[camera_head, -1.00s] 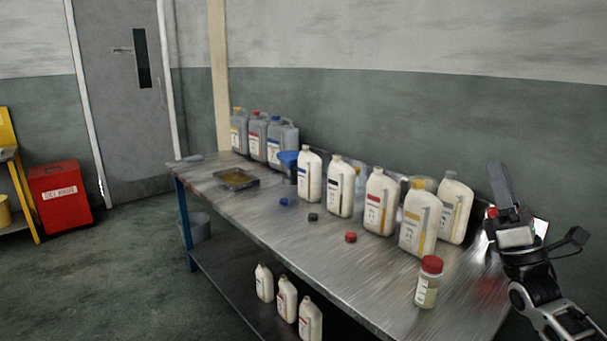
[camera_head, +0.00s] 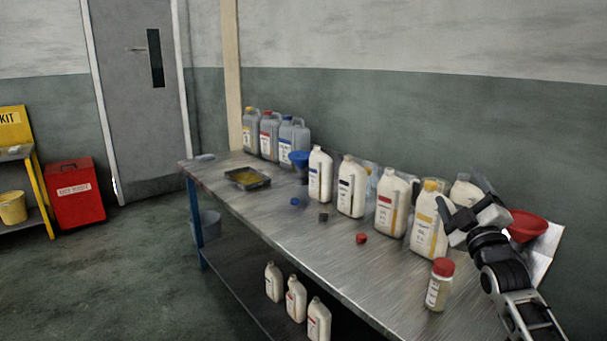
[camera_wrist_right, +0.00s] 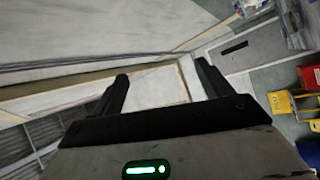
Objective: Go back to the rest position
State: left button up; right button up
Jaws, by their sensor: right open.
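My right gripper (camera_head: 461,194) is raised over the right end of the metal table (camera_head: 290,222), in front of the white bottle at the far right. Its two dark fingers are spread and nothing is between them. In the right wrist view the open fingers (camera_wrist_right: 161,82) frame only the wall and ceiling area. My left gripper is not in view.
White bottles (camera_head: 391,205) stand in a row, with grey jugs (camera_head: 269,135) farther back. A red-capped jar (camera_head: 439,288) and a red funnel (camera_head: 526,226) are near my right arm. A shallow tray (camera_head: 247,179) lies on the far end.

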notch_tip(320, 180, down, 9)
jog(key=w+d+m+g+h, duration=0.1)
jog(key=d+m+g+h, duration=0.2)
jog(key=m+g, duration=0.5)
jog(key=s+a+f+m+y, duration=0.1)
jog(key=s+a+f, duration=0.25)
jog(key=f, duration=0.35)
jog(key=s+a+f+y, duration=0.1)
jog(key=s+a+f, duration=0.25)
jog(key=f, duration=0.25)
jog(key=s+a+f+g+y, duration=0.1)
jog(key=s+a+f, duration=0.3)
jog(key=s, duration=0.6)
jog(key=s+a+f+g+y, duration=0.1)
jog(key=s+a+f, duration=0.3)
jog(key=s, duration=0.6)
jog(key=s+a+f+m+g+y, duration=0.1)
jog(key=s+a+f, duration=0.3)
jog(key=s, duration=0.7)
notch_tip(320, 180, down, 3)
jog(key=shift+a+r+g, duration=0.1)
jog(key=shift+a+g, duration=0.25)
jog(key=shift+g, duration=0.35)
